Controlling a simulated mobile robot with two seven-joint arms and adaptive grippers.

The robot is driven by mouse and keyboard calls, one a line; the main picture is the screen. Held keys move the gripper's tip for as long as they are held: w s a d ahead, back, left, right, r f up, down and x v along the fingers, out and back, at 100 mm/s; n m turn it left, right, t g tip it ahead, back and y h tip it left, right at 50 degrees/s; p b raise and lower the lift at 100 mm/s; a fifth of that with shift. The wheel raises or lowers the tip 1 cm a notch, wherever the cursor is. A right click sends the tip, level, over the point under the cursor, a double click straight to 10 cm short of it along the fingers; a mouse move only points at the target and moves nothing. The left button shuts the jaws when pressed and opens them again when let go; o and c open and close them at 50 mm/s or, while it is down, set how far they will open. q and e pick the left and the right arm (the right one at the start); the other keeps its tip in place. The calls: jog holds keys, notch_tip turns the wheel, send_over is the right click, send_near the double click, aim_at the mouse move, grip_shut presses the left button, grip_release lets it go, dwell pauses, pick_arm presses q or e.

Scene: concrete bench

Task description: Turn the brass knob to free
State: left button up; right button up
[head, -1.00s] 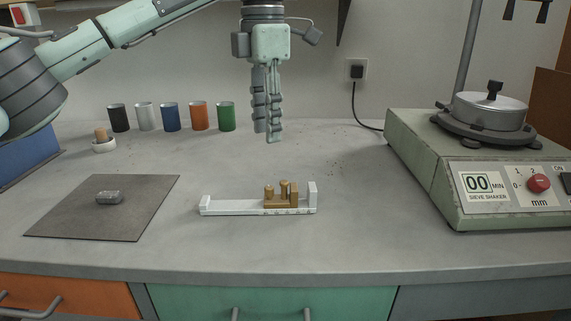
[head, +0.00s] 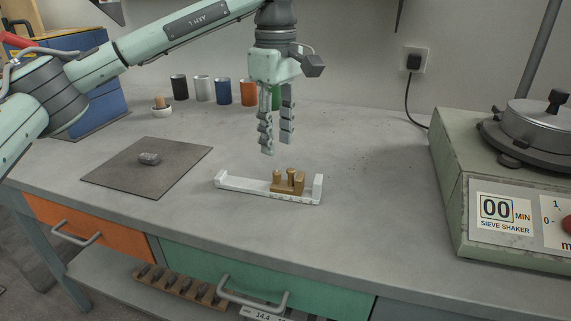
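A brass block with short upright brass knobs (head: 291,173) sits toward the right end of a white rail (head: 240,184) with raised ends, lying on the bench. The knobs' exact setting is too small to tell. My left gripper (head: 277,147) hangs from above with its fingers pointing down, just above and slightly left of the brass knobs in the head view. Its two ribbed grey fingers are apart with nothing between them. It does not touch the block. My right gripper is not in view.
A grey mat (head: 120,178) with a small metal piece (head: 149,158) lies left. Several coloured cups (head: 222,92) stand at the back. A sieve shaker (head: 460,170) stands right. The bench around the rail is clear, with the front edge below it.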

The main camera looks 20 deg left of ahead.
aim_at(277, 172)
pick_arm(q)
notch_tip(277, 172, down, 6)
jog(key=shift+a+f, duration=0.1)
jog(key=shift+f, duration=0.4)
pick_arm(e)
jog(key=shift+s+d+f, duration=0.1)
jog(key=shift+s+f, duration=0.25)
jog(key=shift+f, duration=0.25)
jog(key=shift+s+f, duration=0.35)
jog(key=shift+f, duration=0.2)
pick_arm(q)
jog(key=shift+c, duration=0.6)
grip_shut()
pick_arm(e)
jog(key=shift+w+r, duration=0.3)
